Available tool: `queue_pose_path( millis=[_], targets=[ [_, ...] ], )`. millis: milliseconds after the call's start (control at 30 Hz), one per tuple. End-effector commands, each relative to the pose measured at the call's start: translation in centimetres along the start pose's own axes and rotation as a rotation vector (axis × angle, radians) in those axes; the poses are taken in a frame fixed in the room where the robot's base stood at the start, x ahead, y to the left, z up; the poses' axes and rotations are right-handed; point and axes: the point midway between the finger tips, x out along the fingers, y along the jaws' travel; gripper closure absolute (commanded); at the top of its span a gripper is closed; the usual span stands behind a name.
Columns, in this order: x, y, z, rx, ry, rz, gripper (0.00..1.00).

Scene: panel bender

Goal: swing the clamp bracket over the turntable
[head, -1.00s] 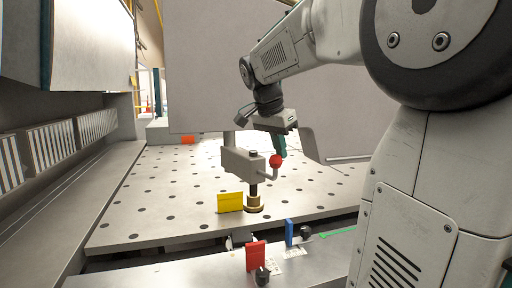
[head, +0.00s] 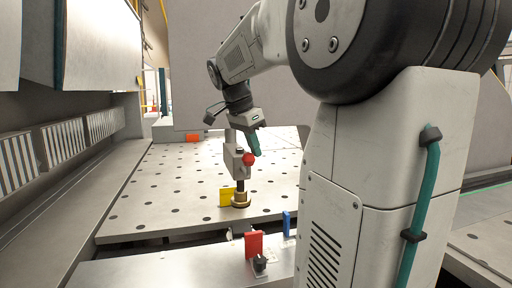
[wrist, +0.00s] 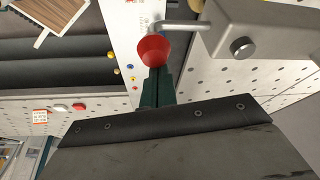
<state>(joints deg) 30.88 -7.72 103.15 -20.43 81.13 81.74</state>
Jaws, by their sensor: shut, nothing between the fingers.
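The clamp bracket (head: 231,150) is a grey block on a dark post above the perforated table. A bent rod with a red knob (head: 248,159) sticks out of it. In the wrist view the bracket (wrist: 270,28) is at the upper right and the red knob (wrist: 152,50) at the top centre. My gripper (head: 256,151) has teal fingers that are shut and empty. Its tips are right at the knob; I cannot tell whether they touch it. In the wrist view the gripper (wrist: 157,78) points at the knob. I cannot make out a separate turntable.
A brass collar (head: 241,199) sits at the post's foot, with a yellow plate (head: 226,198) beside it. A red plate (head: 254,244) and a blue plate (head: 287,223) stand at the near edge. The perforated table (head: 160,190) is otherwise largely clear.

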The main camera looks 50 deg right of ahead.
Motion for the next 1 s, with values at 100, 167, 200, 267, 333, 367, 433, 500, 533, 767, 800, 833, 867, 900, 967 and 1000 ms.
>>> queue_pose_path(
  millis=[100, 167, 200, 267, 333, 367, 433, 500, 533, 767, 800, 833, 867, 900, 967, 1000],
  targets=[
    [-0.1, -0.1, 0.5, -0.005, -0.012, -0.002, 1.00],
    [-0.2, -0.1, 0.5, -0.005, -0.012, -0.002, 1.00],
    [-0.5, -0.1, 0.5, -0.005, -0.012, -0.002, 1.00],
    [-1.1, -0.1, 0.4, -0.005, -0.011, -0.003, 1.00],
    [-2.1, -0.1, 0.3, -0.004, -0.010, -0.005, 1.00],
    [-2.7, -0.1, 0.2, -0.003, -0.010, -0.006, 1.00],
    [-4.0, 0.0, -0.2, 0.002, -0.008, -0.004, 1.00],
    [-5.3, 0.1, -0.6, 0.006, -0.007, -0.002, 1.00],
    [-5.8, 0.1, -0.7, 0.007, -0.006, -0.001, 1.00],
    [-8.9, 0.2, -1.1, 0.010, -0.004, 0.002, 1.00],
    [-9.2, 0.2, -1.1, 0.010, -0.004, 0.002, 1.00],
    [-9.3, 0.2, -1.1, 0.010, -0.004, 0.002, 1.00],
    [-9.5, 0.2, -1.1, 0.009, -0.004, 0.003, 1.00],
    [-9.6, 0.2, -1.1, 0.009, -0.004, 0.003, 1.00],
    [-9.6, 0.2, -1.0, 0.008, -0.003, 0.003, 1.00],
    [-9.6, 0.2, -1.0, 0.008, -0.003, 0.004, 1.00]
  ],
)
